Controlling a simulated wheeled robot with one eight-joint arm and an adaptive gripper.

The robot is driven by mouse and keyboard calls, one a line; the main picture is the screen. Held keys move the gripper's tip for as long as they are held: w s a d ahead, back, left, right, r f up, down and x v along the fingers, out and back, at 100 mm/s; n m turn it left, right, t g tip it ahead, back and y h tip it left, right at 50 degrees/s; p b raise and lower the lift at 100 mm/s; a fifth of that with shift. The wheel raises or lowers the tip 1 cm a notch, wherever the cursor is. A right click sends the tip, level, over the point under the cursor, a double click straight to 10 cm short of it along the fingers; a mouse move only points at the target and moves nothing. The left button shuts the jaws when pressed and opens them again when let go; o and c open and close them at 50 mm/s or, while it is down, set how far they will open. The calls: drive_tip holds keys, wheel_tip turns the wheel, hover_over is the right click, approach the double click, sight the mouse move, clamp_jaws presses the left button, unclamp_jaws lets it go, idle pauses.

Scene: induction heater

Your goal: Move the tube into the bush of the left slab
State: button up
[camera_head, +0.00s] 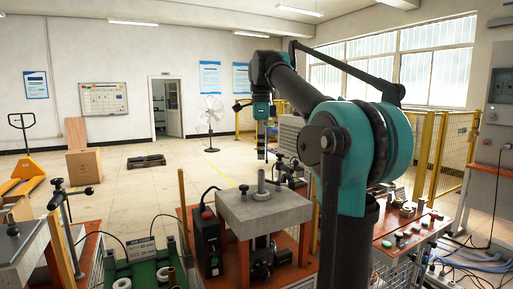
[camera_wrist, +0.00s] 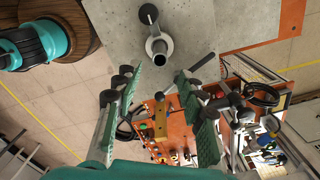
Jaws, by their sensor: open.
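The grey metal tube (camera_head: 261,182) stands upright in a round collar on the middle slab (camera_head: 265,211), a thick grey block. In the wrist view, the tube's open end (camera_wrist: 160,47) shows above the slab (camera_wrist: 205,30). The left slab (camera_head: 22,241) is at the far left edge of the head view, partly cut off; its bush cannot be made out clearly. My gripper (camera_wrist: 160,88) is open and empty, with its green-padded fingers apart. In the wrist picture, the tube lies beyond the fingertips, above the gap between them. The fingers cannot be made out clearly in the head view.
A black-handled clamp (camera_head: 284,168) stands behind the middle slab. A T-handled clamp (camera_head: 64,215) stands beside the left slab. Between the slabs are a black control box (camera_head: 208,240) and a green tray (camera_head: 150,272) with white rings.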

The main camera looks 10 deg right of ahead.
sight(261, 173)
wheel_tip(261, 173, down, 9)
drive_tip(key=shift+r, duration=0.1)
idle(0.3)
clamp_jaws()
drive_tip(key=shift+r, duration=0.1)
wheel_tip(261, 173, up, 9)
idle(1.9)
